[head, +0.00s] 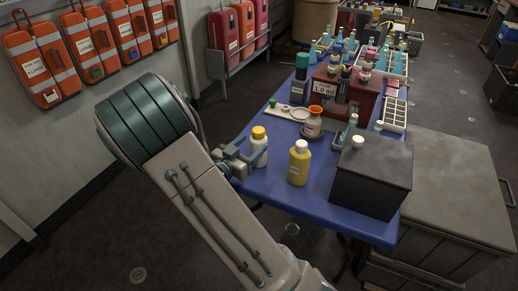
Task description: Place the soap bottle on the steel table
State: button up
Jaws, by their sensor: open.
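My gripper (238,160) is open at the left edge of a blue table (265,186). Its fingers are beside a white bottle with a yellow cap (259,150), which stands upright; I cannot tell whether they touch or surround it. A yellow bottle with a white cap (298,165) stands upright just to the right. I cannot tell which of these is the soap bottle. No table that is clearly steel shows in this view.
A dark box (371,180) stands at the blue table's front right corner. Behind are an orange-capped jar (313,125), a red box (334,88) and racks of small bottles. A grey lidded chest (455,185) stands right of the table. Orange cases (42,65) hang on the left wall.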

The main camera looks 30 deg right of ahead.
aim_at(254, 139)
jog(key=x, duration=0.5)
jog(key=shift+w+r, duration=0.2)
jog(key=shift+w, duration=0.15)
grip_shut()
